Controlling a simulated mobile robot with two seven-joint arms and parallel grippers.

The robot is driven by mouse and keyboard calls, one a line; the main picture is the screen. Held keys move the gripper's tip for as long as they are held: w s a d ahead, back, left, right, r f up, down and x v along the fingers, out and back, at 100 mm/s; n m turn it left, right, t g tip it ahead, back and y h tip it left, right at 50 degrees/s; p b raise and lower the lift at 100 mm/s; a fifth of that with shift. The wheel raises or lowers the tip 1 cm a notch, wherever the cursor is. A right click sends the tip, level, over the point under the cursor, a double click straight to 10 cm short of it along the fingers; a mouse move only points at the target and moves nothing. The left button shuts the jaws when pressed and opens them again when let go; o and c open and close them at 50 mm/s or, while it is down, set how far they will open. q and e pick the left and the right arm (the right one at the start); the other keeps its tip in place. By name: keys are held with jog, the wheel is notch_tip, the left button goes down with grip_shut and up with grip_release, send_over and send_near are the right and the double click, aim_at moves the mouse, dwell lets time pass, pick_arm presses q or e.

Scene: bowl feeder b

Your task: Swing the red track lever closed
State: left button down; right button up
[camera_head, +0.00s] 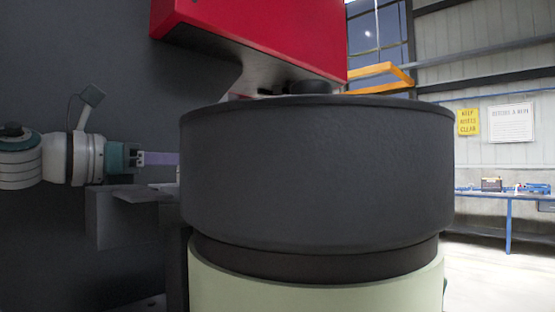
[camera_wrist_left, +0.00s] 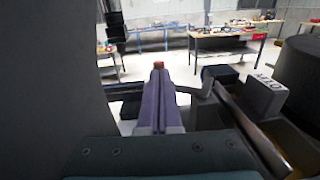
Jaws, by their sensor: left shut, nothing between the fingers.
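My left gripper (camera_head: 174,158) comes in from the left in the head view, level with the side of the dark bowl. Its purple fingers are shut together with nothing between them. In the left wrist view the shut fingers (camera_wrist_left: 158,75) point away from the camera. A small red piece (camera_wrist_left: 158,65), perhaps the end of the red track lever, shows just at or beyond the fingertips; I cannot tell whether they touch. The rest of the lever is hidden. A dark track rail (camera_wrist_left: 247,122) runs to the right of the fingers. My right gripper is not in view.
The large dark bowl (camera_head: 315,180) on a pale green base (camera_head: 315,290) fills the middle of the head view. A red housing (camera_head: 270,35) overhangs it. A grey lettered block (camera_wrist_left: 262,95) stands beside the rail. Workbenches stand far behind.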

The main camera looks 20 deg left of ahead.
pick_arm(q)
jog(key=shift+w+d, duration=0.1)
jog(key=shift+w, duration=0.3)
jog(key=shift+x, duration=1.2)
jog(key=shift+w+d+p, duration=0.25)
jog(key=shift+d+p, duration=0.1)
jog(key=shift+d, duration=0.3)
jog(key=shift+w+d+p, duration=0.25)
jog(key=shift+d+p, duration=0.1)
jog(key=shift+d, duration=0.4)
dwell(0.6)
jog(key=b+v, duration=0.7)
jog(key=v, duration=0.2)
jog(key=shift+s+a, duration=0.2)
jog(key=shift+s, duration=0.15)
